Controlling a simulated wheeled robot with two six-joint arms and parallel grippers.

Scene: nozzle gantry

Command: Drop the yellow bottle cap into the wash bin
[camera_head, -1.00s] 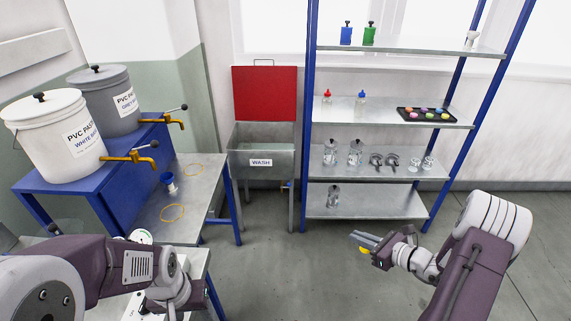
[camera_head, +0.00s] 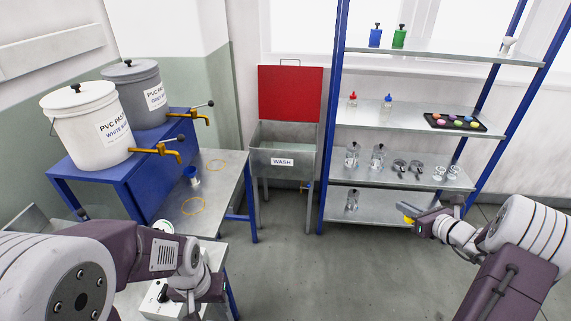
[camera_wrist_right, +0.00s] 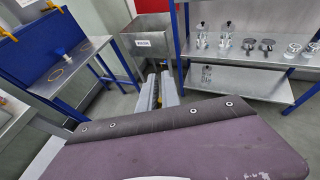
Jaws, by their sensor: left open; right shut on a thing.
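The wash bin (camera_head: 283,172) is a grey metal basin on legs with a WASH label and a raised red lid. It stands at the back centre, and shows at the top of the right wrist view (camera_wrist_right: 146,55). My right gripper (camera_head: 408,211) is shut on the yellow bottle cap (camera_head: 406,219), in front of the shelf's lower right and clear of the bin. In the right wrist view its fingers (camera_wrist_right: 158,90) point towards the bin; the cap is mostly hidden. My left gripper (camera_head: 188,296) is open, low over the near bench, its fingertips hard to make out.
A blue-framed shelf (camera_head: 400,205) with bottles and a black tray of coloured caps (camera_head: 482,128) stands right of the bin. A metal bench (camera_head: 222,180) with a small blue-topped cup and yellow rings is at left, beside two paste buckets (camera_head: 85,135). The floor between is clear.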

